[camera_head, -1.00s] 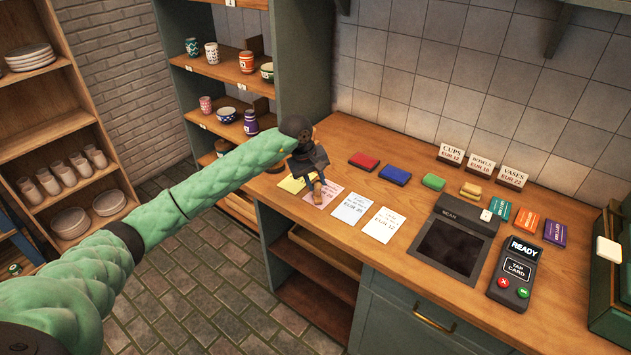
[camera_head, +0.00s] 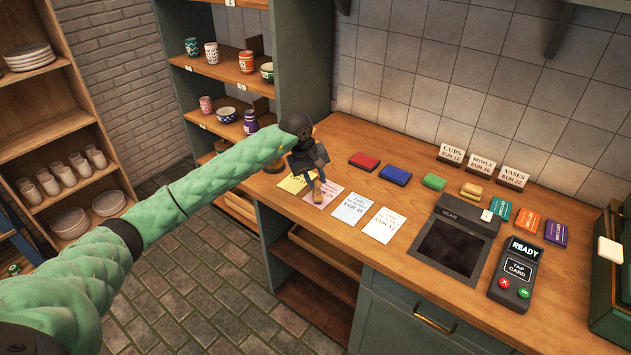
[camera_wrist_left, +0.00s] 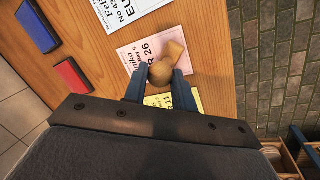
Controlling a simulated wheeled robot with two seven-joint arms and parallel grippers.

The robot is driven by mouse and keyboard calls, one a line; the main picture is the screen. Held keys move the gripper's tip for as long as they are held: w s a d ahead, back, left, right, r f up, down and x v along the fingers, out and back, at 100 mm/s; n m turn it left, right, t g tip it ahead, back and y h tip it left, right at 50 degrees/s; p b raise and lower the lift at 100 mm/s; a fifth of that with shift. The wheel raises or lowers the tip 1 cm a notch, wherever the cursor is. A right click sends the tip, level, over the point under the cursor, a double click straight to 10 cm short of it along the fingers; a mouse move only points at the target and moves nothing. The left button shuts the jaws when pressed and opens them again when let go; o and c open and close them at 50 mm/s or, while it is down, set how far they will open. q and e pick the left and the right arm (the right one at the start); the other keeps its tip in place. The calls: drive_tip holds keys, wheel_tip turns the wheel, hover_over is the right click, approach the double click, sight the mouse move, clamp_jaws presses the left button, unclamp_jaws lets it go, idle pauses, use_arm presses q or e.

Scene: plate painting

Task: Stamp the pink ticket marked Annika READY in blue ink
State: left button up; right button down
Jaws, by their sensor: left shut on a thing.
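The pink ticket (camera_head: 325,195) lies on the wooden counter between a yellow ticket (camera_head: 292,184) and a pale blue ticket (camera_head: 351,208). In the left wrist view the pink ticket (camera_wrist_left: 138,57) shows part of a name ending in "nika" and "R 26". My left gripper (camera_head: 316,178) is shut on a wooden-handled stamp (camera_wrist_left: 162,72), which is over the pink ticket. The stamp's lower face is hidden, so I cannot tell whether it touches the paper. The blue ink pad (camera_head: 395,175) lies on the counter behind, right of the red pad (camera_head: 364,161). My right gripper is not in view.
A white ticket (camera_head: 384,225) lies right of the pale blue one. A green pad (camera_head: 434,182), a scanner (camera_head: 455,246) and a card reader (camera_head: 516,272) stand further right. Shelves with cups and bowls (camera_head: 227,114) rise behind the arm.

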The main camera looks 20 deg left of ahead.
use_arm(q)
drive_tip(key=shift+r, duration=3.05)
